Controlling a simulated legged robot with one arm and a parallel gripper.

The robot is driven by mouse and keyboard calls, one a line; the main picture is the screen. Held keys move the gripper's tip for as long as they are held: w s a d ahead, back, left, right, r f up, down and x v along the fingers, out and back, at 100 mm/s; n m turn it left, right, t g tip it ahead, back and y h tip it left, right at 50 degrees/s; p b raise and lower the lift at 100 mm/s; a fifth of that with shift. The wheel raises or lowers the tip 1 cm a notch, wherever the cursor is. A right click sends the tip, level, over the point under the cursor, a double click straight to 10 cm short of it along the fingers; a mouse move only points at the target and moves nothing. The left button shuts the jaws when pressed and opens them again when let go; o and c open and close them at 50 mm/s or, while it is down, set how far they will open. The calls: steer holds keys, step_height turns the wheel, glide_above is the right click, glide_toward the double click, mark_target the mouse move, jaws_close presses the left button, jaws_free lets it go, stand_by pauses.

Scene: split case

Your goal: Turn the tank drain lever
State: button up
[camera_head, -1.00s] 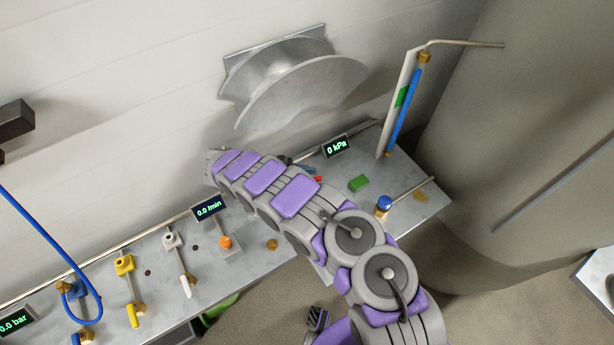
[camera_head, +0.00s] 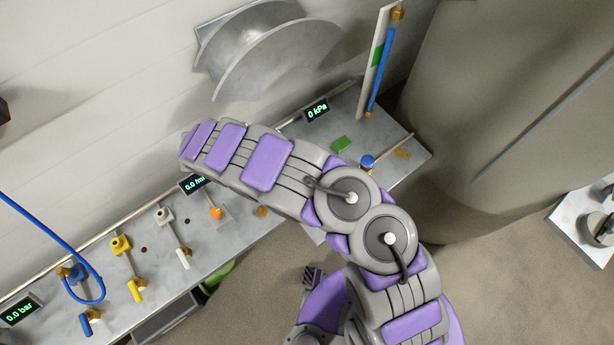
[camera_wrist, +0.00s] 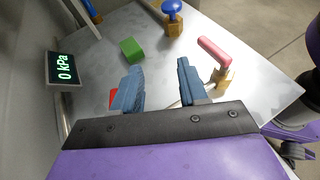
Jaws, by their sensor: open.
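A lever with a pink-red handle (camera_wrist: 214,50) on a brass valve body (camera_wrist: 222,80) stands on the grey metal bench (camera_wrist: 270,85) in the wrist view. No label shows which lever is the tank drain. My gripper (camera_wrist: 160,85) is open and empty, with two blue-grey fingers. Its right finger is close to the left of the brass body; I cannot tell whether they touch. A red piece (camera_wrist: 113,97) shows partly behind the left finger. In the head view my arm hides the gripper and the red-handled lever.
A green block (camera_wrist: 132,48) and a blue-knobbed brass fitting (camera_wrist: 173,15) stand beyond the fingers. A "0 kPa" display (camera_wrist: 65,68) is at left. In the head view, yellow (camera_head: 128,268) and white-handled (camera_head: 175,235) valves and an orange knob (camera_head: 216,212) line the bench's left part.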

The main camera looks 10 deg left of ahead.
steer(key=s+d+p, duration=0.1)
steer(key=s+d, duration=0.3)
steer(key=s, duration=0.3)
steer(key=shift+d+r, duration=0.15)
steer(key=shift+r, duration=0.25)
stand_by(6.9)
